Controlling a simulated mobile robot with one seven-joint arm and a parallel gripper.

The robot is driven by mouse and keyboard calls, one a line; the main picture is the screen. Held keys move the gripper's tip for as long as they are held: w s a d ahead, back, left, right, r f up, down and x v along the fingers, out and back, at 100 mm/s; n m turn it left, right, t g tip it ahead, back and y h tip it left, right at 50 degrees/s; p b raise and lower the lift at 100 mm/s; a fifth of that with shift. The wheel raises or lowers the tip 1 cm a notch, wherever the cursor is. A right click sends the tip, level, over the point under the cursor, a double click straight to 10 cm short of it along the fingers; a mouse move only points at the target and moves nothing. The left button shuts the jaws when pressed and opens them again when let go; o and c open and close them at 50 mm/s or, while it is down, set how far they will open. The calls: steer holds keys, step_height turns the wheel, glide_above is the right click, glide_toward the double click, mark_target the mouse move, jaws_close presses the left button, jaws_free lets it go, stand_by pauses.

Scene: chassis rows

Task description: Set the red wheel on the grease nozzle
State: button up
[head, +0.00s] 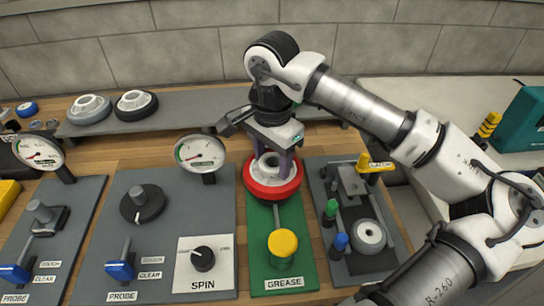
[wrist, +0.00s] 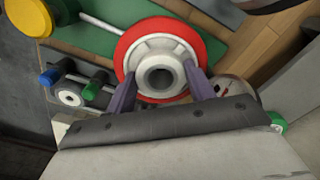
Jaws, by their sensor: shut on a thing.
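The red wheel (head: 272,190), a red ring with a white-grey hub and an open centre bore, is over the far end of the green grease panel (head: 257,270). It also shows in the wrist view (wrist: 130,48). My gripper (head: 272,160) is shut on the hub, its two purple fingers on opposite sides of it, as the wrist view shows (wrist: 160,88). A grey rod (head: 276,216) runs from a yellow round knob (head: 283,243) toward the wheel. The nozzle tip is not visible; the wheel may hide it. I cannot tell whether the wheel touches the panel.
A round gauge (head: 200,154) stands close left of the wheel. A dark fixture plate (head: 388,232) with green and blue knobs lies to the right. The spin dial (head: 203,258) is at front left. Two more wheels (head: 89,108) (head: 136,104) rest on the grey rear shelf (head: 192,104).

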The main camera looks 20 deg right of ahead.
steer(key=shift+f+b, duration=0.7)
steer(key=shift+b, duration=0.2)
stand_by(0.6)
steer(key=shift+f+b, duration=0.95)
steer(key=shift+b, duration=0.1)
steer(key=o, duration=1.3)
steer(key=shift+o, duration=0.2)
steer(key=shift+r, duration=0.1)
step_height(320, 180, up, 14)
steer(key=shift+s+f, duration=0.1)
steer(key=shift+f, duration=0.1)
